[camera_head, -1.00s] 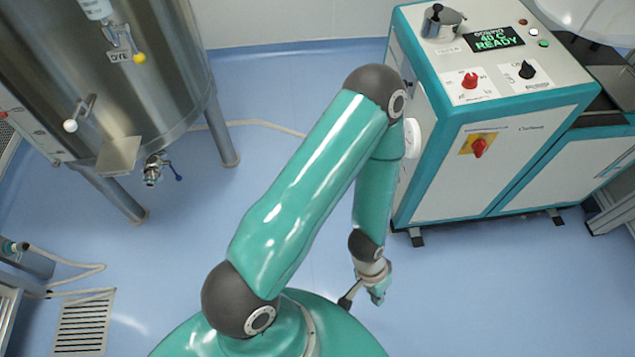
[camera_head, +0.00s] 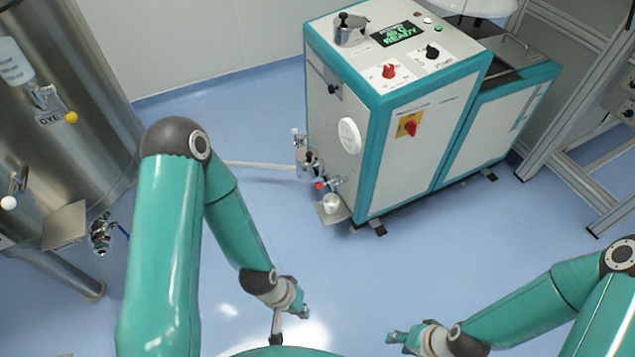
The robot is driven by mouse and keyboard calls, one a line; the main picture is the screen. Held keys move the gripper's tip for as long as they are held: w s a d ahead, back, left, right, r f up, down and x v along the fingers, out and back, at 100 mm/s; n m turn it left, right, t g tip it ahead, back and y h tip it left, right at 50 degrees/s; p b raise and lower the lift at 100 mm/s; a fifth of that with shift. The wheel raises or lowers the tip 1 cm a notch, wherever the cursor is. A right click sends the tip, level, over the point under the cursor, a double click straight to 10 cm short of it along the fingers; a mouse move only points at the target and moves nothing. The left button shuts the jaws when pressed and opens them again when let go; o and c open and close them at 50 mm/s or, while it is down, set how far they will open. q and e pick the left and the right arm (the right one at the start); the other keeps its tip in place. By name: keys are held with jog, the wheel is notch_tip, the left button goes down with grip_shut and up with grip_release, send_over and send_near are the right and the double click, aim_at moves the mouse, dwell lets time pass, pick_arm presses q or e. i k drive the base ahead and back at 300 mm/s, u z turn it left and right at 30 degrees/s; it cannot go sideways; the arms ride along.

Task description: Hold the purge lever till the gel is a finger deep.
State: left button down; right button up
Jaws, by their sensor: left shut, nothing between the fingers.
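A small lever with a red tip (camera_head: 319,186) is on the valve fitting (camera_head: 308,160) at the lower left side of the teal and white machine (camera_head: 345,100). A small pale cup (camera_head: 330,203) stands under the fitting on a little shelf; its contents are too small to tell. My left gripper (camera_head: 303,311) is shut and empty, low over the floor and well apart from the lever and cup. My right gripper (camera_head: 397,337) is low at the bottom right of centre, apart from the machine; its fingers are too small to judge.
A steel tank (camera_head: 70,120) with a valve (camera_head: 101,235) stands at the left. A pale hose (camera_head: 260,165) runs along the floor to the fitting. A metal frame (camera_head: 570,165) stands at the right. The blue floor between my arms and the machine is clear.

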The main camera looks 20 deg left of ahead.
aim_at(319, 185)
jog(key=u, duration=0.25)
jog(key=i, duration=1.35)
jog(key=z, duration=0.45)
